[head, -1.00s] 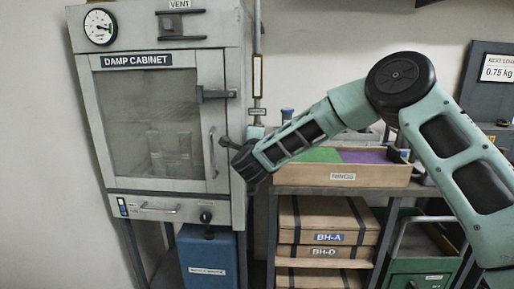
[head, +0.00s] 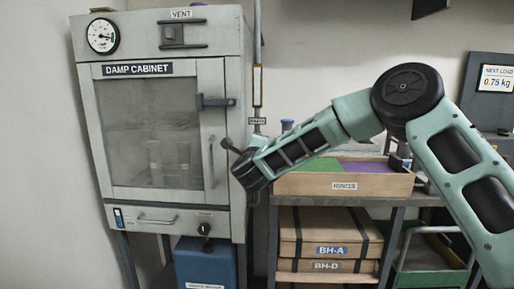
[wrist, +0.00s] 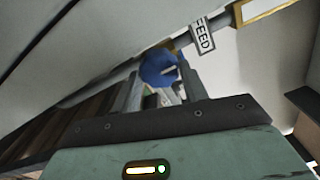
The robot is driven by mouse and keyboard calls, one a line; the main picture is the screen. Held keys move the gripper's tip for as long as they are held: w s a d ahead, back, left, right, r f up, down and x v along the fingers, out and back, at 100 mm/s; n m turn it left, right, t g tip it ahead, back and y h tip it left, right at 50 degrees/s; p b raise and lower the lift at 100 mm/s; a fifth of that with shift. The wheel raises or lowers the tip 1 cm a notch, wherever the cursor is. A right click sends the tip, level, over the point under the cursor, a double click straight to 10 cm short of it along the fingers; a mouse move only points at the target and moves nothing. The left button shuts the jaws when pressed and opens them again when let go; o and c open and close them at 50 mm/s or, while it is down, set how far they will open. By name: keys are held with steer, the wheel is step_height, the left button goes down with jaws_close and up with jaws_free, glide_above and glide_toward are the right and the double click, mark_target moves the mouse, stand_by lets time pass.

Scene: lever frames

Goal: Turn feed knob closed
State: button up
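The feed knob (wrist: 158,67) is a round blue knob with a pale bar on its face, on a pipe beside the FEED tag (wrist: 202,36) in the wrist view. My gripper (wrist: 160,75) has its two grey fingers apart, one on each side of the knob. I cannot tell whether they touch it. In the head view my gripper (head: 230,150) is at the cabinet's right front edge, below a small tag (head: 257,121) on the vertical pipe. The knob is hidden there behind my gripper and wrist.
The damp cabinet (head: 88,140) stands left of my gripper, its door handle (head: 211,160) close by. A wooden tray (head: 300,184) labelled RINGS sits on the bench under my forearm. Boxes (head: 332,232) and a blue container (head: 205,265) are below.

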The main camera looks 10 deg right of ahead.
steer(key=shift+s, duration=0.1)
steer(key=v, duration=1.7)
steer(key=shift+s, duration=0.1)
